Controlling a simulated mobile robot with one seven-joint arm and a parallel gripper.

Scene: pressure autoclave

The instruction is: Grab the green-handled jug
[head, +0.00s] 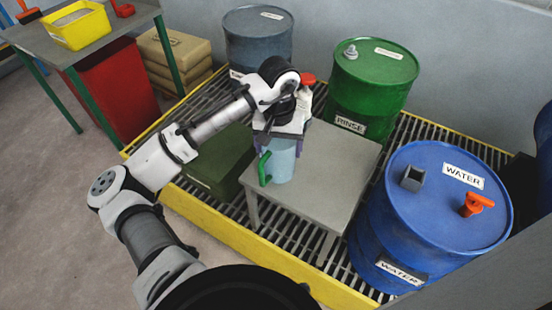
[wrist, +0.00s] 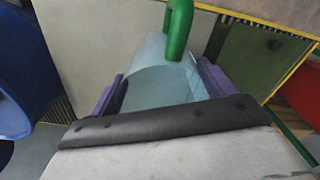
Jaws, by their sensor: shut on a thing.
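The jug (head: 281,162) is pale blue with a green handle (head: 265,169) on its left side in the head view. It is upright at the left part of the small grey table (head: 335,160); I cannot tell whether its base touches the tabletop. My gripper (head: 279,142) is above it with its purple fingers shut on the jug's upper body. In the wrist view the jug (wrist: 158,88) sits between the two purple fingers, and its green handle (wrist: 178,30) points to the top, free of the fingers. My gripper hides the jug's rim in the head view.
A green RINSE drum (head: 372,85) and a grey drum (head: 258,40) stand behind the table. A blue WATER drum (head: 425,230) with an orange tap stands at right. A dark green box (head: 222,160) is left of the table. All stand on a yellow-edged grating (head: 235,228).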

